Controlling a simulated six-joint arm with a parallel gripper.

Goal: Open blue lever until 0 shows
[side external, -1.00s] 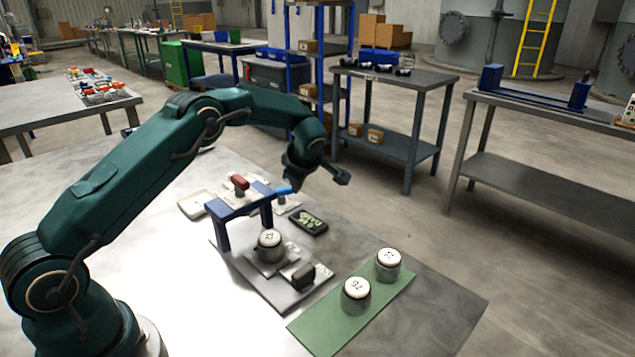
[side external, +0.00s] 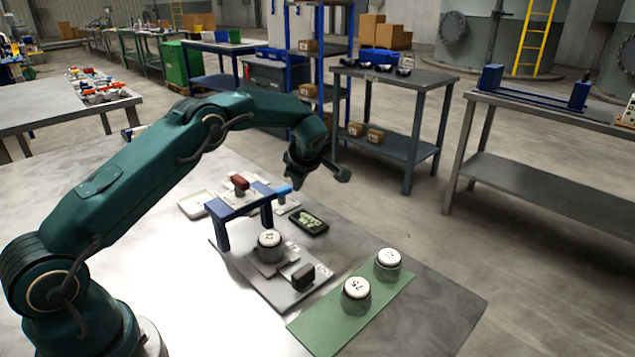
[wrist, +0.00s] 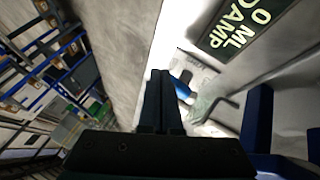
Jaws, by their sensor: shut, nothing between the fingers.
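My gripper (side external: 292,180) hangs over the far side of the blue frame, close to the blue lever (side external: 284,190). In the wrist view my gripper (wrist: 162,75) has its fingers together, with nothing between them. The blue lever (wrist: 184,90) shows just right of the fingertips, partly hidden by them; I cannot tell whether they touch. The dark display (side external: 308,222) lies on the table to the right of the frame. In the wrist view the display (wrist: 240,25) shows "0 ML" and "DAMP", cut by the top edge, so a digit before the 0 could be hidden.
Two more pots stand on a green mat (side external: 338,322).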

